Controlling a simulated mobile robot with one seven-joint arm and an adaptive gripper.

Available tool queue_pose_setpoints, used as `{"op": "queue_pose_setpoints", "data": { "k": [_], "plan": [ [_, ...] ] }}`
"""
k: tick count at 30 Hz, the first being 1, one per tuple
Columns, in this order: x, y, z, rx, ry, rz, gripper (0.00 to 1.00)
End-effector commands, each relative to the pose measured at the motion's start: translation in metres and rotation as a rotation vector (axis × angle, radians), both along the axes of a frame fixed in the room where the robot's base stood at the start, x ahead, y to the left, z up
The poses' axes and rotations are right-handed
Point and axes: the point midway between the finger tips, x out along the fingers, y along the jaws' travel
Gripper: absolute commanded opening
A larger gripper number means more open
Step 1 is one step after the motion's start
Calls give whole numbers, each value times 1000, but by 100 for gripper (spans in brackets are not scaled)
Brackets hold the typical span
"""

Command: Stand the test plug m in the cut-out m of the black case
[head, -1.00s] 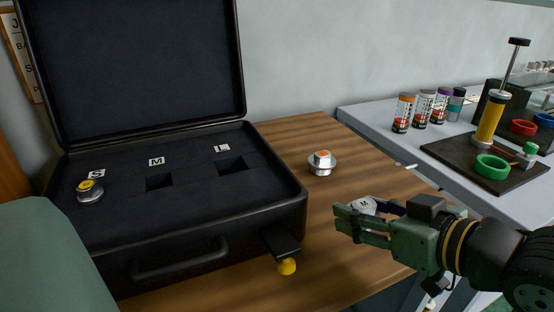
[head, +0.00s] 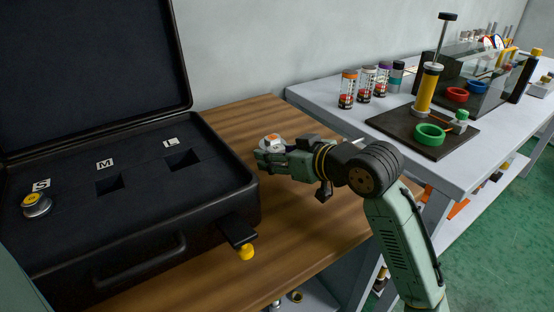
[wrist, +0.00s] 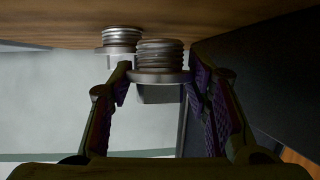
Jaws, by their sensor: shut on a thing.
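The black case (head: 222,208) lies open at left, with cut-outs marked S, M and L. The cut-out m (head: 109,182) is empty. My gripper (head: 263,160) is right of the case, above the wooden table. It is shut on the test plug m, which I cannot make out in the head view. In the wrist view the held plug (wrist: 160,58) shows its ridged metal body, flange and block-like head between the fingers. That picture is upside down, and the plug's ridged end points toward the table.
An orange-topped plug (head: 273,139) stands on the table (head: 232,122) close behind my gripper; it also shows in the wrist view (wrist: 122,38). A yellow-topped plug (head: 37,204) sits by the S label. The L cut-out (head: 183,160) is empty. The raised case lid (head: 90,60) stands behind.

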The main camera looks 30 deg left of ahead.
Motion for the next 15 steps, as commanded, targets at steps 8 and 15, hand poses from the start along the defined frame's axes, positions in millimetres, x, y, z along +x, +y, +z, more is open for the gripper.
{"op": "queue_pose_setpoints", "data": {
  "k": [8,15],
  "plan": [
    [0,-1,-19,1,-1,-1,13],
    [0,-1,-24,1,1,0,13]
  ]
}}
